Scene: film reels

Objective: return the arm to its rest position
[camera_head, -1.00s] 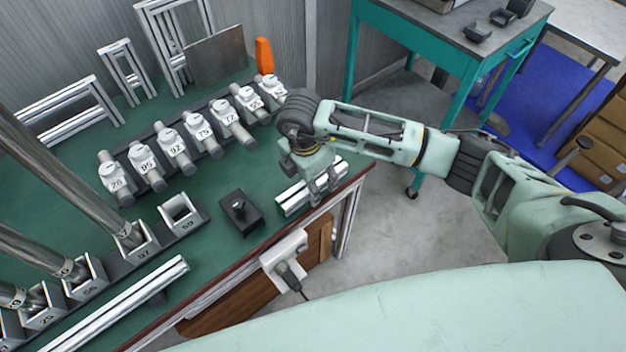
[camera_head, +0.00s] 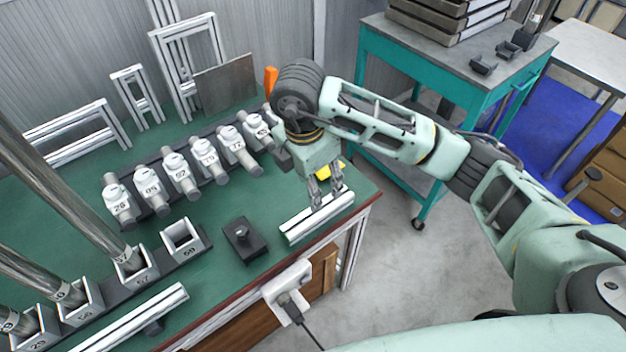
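My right arm (camera_head: 385,130) comes in from the right and reaches over the front right part of the green bench. Its gripper (camera_head: 326,190) points down with two thin grey fingers apart. I see nothing between them. The fingertips show over the far side of a short aluminium profile (camera_head: 318,216). I cannot tell whether they touch it. My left gripper is not in view.
A row of numbered white-and-grey pieces (camera_head: 182,172) stands behind on the green bench (camera_head: 215,265). A black block (camera_head: 245,240) and upright metal tubes (camera_head: 62,190) are left. A teal table (camera_head: 440,80) stands behind the arm. Grey floor lies right.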

